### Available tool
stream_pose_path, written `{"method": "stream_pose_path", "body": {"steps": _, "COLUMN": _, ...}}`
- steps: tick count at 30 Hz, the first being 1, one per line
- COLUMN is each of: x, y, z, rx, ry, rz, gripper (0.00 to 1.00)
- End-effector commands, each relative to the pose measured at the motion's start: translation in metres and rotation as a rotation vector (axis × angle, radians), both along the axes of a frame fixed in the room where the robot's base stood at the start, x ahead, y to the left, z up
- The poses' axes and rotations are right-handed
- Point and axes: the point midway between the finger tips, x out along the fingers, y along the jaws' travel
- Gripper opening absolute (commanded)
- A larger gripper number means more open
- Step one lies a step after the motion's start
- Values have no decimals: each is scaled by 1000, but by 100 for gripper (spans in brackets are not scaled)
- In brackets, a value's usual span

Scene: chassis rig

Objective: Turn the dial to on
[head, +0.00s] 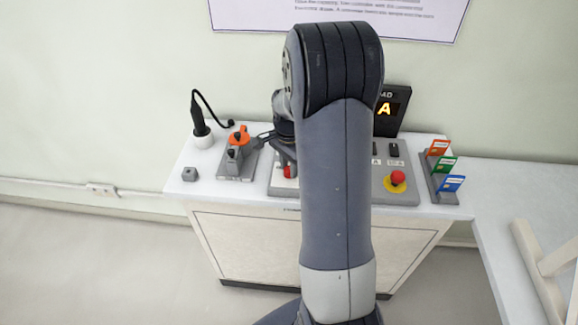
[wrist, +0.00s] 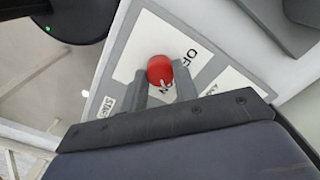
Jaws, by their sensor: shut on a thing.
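The dial (wrist: 160,70) has a red rounded knob and stands on the panel over a white label plate (wrist: 148,30). The letters "OF" show beside it, and part of "ON" shows on the near side. My gripper (wrist: 163,82) is shut on the dial, with one grey finger on each side of the red knob. In the head view, the red of the dial (head: 290,171) shows at the panel's left part, under my gripper (head: 287,158). My arm hides much of the panel there. The dial's pointer direction cannot be told.
A red button on a yellow base (head: 397,178) is at the panel's right. A card rack (head: 440,185) is at right.

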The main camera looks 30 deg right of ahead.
Motion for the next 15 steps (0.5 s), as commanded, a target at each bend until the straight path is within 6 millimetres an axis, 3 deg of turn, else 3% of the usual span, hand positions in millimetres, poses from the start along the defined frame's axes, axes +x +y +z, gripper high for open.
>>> {"method": "stream_pose_path", "body": {"steps": 15, "x": 1, "y": 0, "z": 1, "rx": -1, "ry": -2, "rz": -48, "gripper": 6}}
